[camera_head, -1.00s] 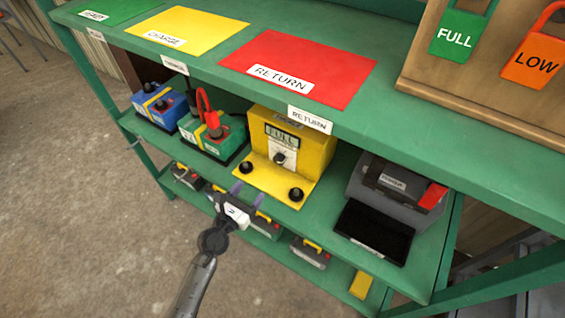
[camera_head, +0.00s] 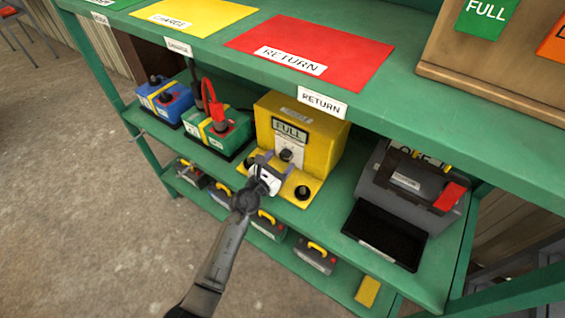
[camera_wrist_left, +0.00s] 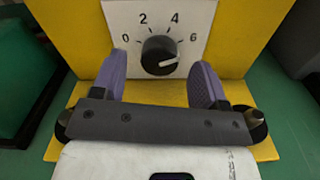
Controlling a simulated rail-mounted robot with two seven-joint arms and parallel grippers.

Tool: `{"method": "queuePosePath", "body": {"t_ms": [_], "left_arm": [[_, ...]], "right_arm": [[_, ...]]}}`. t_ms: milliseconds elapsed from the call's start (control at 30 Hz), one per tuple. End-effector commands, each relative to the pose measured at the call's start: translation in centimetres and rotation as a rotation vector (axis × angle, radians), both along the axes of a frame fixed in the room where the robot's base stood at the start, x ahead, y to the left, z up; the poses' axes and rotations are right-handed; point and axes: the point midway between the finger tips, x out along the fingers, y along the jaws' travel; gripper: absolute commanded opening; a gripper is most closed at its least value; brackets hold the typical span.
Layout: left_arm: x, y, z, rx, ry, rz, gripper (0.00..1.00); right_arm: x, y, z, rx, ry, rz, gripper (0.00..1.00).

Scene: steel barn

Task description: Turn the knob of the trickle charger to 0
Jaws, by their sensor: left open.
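The trickle charger is a yellow box (camera_head: 330,135) on the middle shelf, with a small screen (camera_head: 290,130) reading FULL and two black terminals on its base. Its black knob (camera_head: 286,155) sits on a white dial plate below the screen. In the left wrist view the knob (camera_wrist_left: 160,52) stands before the marks 0, 2, 4 and 6. Its white pointer line lies at the lower right, on the 6 side. My left gripper (camera_head: 275,163) is open in front of the dial, its purple fingers (camera_wrist_left: 159,80) on either side of the knob, apart from it in the picture. My right gripper is out of view.
A green battery (camera_head: 218,133) with red clamp and a blue battery (camera_head: 165,100) stand left. A grey unit (camera_head: 415,185) and black tray (camera_head: 385,236) stand right. The green top shelf (camera_head: 420,110) overhangs the charger. Several batteries sit on the lower shelf.

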Motion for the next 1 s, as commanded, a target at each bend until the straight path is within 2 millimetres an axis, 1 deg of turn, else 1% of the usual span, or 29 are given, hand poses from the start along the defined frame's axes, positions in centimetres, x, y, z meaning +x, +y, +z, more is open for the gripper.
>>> {"method": "queuePosePath", "body": {"t_ms": [33, 200, 567, 1000], "left_arm": [[0.4, -0.3, -0.2, 0.0, -0.001, 0.0, 0.67], [1.2, -0.7, -0.1, 0.0, 0.0, 0.0, 0.67], [1.4, -0.9, 0.0, -0.001, 0.001, -0.001, 0.67], [1.4, -0.9, 0.0, -0.001, 0.001, 0.0, 0.26]], "right_arm": [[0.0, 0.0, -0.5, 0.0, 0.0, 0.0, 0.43], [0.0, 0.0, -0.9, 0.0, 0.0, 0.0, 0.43], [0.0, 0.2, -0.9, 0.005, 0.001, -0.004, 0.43], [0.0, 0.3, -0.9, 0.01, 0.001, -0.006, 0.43]]}}
